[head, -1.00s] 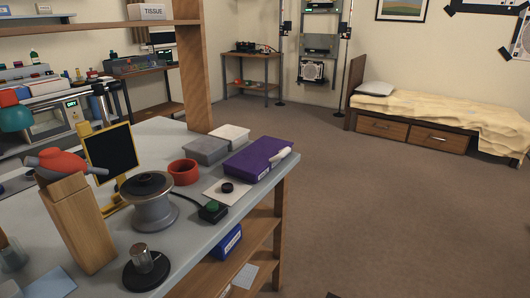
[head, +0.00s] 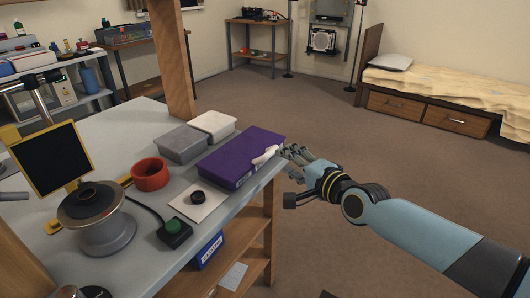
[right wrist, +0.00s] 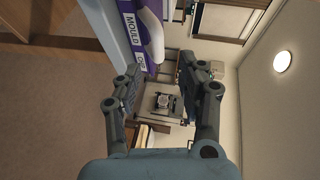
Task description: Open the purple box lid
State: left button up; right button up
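The purple box (head: 232,158) lies flat on the grey worktable near its right edge, and its lid looks closed. A white, rounded object (head: 265,155) lies at the box's right side; it also shows in the right wrist view (right wrist: 150,38). The box (right wrist: 130,28) shows there at the top, with a white label reading "MOULD". My right gripper (head: 290,158) is just right of the box, beyond the table edge. In the right wrist view its two fingers (right wrist: 160,88) stand apart with nothing between them. My left gripper is not in view.
A grey box (head: 181,144) and a white box (head: 213,125) stand left of and behind the purple box. The floor at right is clear.

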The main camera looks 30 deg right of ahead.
aim_at(274, 153)
jog(key=w+b, duration=0.1)
jog(key=w, duration=0.1)
jog(key=w+f+b, duration=0.1)
jog(key=w, duration=0.2)
jog(key=w+f+b, duration=0.1)
jog(key=w, duration=0.2)
jog(key=shift+d+b, duration=0.15)
jog(key=shift+b, duration=0.25)
jog(key=shift+c, duration=0.5)
grip_shut()
